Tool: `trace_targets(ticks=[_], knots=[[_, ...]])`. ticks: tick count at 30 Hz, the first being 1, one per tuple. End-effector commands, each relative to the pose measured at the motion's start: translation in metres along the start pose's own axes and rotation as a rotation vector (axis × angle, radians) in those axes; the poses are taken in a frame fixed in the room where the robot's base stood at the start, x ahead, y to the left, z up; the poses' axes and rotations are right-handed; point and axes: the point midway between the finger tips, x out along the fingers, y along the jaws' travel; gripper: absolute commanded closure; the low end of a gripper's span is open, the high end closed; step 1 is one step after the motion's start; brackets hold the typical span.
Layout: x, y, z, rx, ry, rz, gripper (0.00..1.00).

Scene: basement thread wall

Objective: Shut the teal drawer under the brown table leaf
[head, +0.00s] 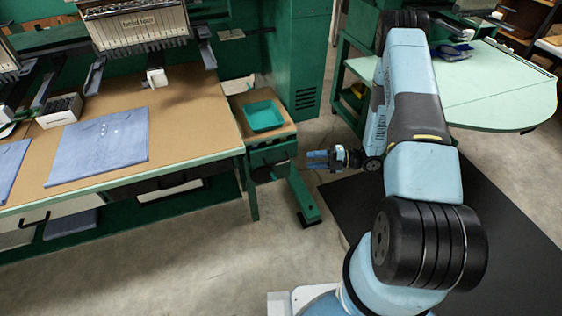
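The small brown table leaf (284,127) juts out at the right end of the long brown table. Under its front edge is a green drawer-like box (272,155); I cannot tell from this angle how far it stands out. My gripper (312,159) is to the right of that box, apart from it in the picture, with its fingers pointing left. The fingers are small here, and I cannot tell whether they are open or shut. I see nothing held in them.
A teal tray (264,116) sits on the leaf. The long brown table (190,120) carries folded blue cloth (100,146) and embroidery machines. A green leg and foot (304,195) stand below the leaf. A pale green table (490,90) is at right. Concrete floor (230,245) is clear in front.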

Motion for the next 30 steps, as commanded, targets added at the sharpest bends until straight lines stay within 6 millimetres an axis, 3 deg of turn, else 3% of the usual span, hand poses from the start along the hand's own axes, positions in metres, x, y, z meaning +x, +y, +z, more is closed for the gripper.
trace_targets(ticks=[18, 24, 30], knots=[[0.102, 0.000, -0.001, 0.000, 0.002, -0.002, 0.62], [0.123, 0.000, 0.000, 0.000, 0.000, -0.002, 0.62], [0.131, 0.000, 0.000, 0.000, -0.001, -0.002, 0.62]])
